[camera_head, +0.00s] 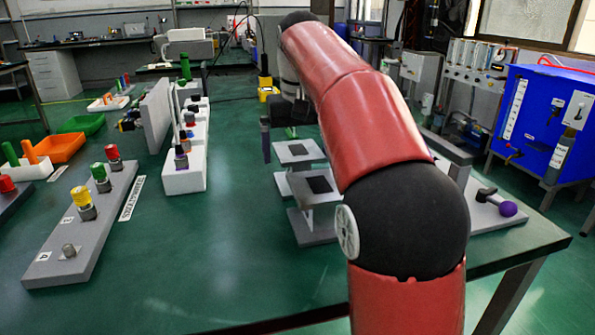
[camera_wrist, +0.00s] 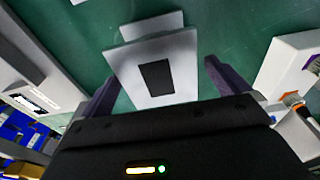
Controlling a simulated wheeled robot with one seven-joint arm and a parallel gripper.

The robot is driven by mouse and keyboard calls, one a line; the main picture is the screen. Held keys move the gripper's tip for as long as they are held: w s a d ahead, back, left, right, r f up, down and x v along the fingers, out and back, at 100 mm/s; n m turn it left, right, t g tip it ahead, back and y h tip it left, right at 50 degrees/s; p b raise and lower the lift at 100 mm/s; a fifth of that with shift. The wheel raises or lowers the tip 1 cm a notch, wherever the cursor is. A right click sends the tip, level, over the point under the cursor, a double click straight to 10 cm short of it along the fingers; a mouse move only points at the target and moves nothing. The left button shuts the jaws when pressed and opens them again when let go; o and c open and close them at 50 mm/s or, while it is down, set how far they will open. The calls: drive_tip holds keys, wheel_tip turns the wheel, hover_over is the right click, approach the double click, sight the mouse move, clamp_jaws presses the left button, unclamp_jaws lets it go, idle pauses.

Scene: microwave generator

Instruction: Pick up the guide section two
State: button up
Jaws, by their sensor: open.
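Two pale grey pieces with square plates and dark rectangular openings stand on the green table below my gripper. The rear piece (camera_head: 297,150) and the front piece (camera_head: 307,183) show in the head view. No label tells which is guide section two. In the wrist view one plate (camera_wrist: 128,66) with a dark opening lies between my fingers in the picture, with another plate edge behind it. My gripper (camera_wrist: 163,70) is open and empty, its two purple fingers apart on either side of that plate. I cannot tell the height gap. In the head view my arm hides part of the gripper.
A white block row (camera_head: 185,172) stands left of the pieces, and a grey rack (camera_head: 75,240) with coloured knobs is further left. An orange tray (camera_head: 62,148) lies behind it. A purple-knobbed part (camera_head: 507,208) is at the right. The front middle of the table is clear.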

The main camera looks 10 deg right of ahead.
drive_tip(key=shift+w+d+f, duration=0.1)
drive_tip(key=shift+w+f, duration=0.05)
drive_tip(key=shift+f, duration=0.65)
drive_tip(key=shift+w+f, duration=0.1)
drive_tip(key=shift+f, duration=0.65)
drive_tip(key=shift+c, duration=0.4)
drive_tip(key=shift+r, duration=0.1)
drive_tip(key=c, duration=1.2)
